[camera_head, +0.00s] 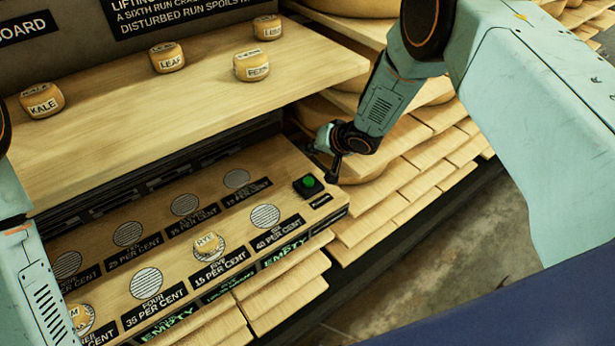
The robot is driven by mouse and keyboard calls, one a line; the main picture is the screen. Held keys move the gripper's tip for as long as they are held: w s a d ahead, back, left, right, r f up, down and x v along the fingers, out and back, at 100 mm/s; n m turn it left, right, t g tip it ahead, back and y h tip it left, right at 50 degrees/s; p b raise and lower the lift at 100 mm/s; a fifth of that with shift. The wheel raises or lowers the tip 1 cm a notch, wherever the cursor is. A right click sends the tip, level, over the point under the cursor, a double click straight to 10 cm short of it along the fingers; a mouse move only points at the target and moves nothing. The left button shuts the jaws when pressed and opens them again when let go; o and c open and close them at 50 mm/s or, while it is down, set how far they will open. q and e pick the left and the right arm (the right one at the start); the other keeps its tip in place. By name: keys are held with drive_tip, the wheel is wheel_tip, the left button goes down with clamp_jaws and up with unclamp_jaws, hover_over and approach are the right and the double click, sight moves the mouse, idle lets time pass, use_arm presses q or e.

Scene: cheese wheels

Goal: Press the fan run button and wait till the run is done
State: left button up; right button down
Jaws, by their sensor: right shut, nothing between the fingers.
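A green button (309,181) sits on a black square base at the right end of the lower wooden shelf (215,247). A small black label in front of it is too small to read. My right gripper (334,177) is shut and empty, its fingers pointing down just right of the button. It looks apart from the button, though I cannot tell its height above the shelf. My left arm shows at the left edge, but its gripper is out of view.
Several round vents line the lower shelf with percent labels. The upper shelf (200,100) holds several small labelled cheeses. Stacked wooden boards and large cheese wheels stand at right.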

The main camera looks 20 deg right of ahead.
sight(311, 182)
wheel_tip(311, 182, down, 9)
drive_tip(key=b, duration=0.7)
drive_tip(key=shift+r, duration=0.15)
drive_tip(key=shift+w, duration=0.1)
drive_tip(key=shift+w+a+f, duration=0.1)
drive_tip(key=shift+a+f, duration=0.05)
drive_tip(key=shift+f, duration=0.05)
drive_tip(key=shift+r, duration=0.15)
idle(0.5)
drive_tip(key=shift+f, duration=0.2)
idle(0.4)
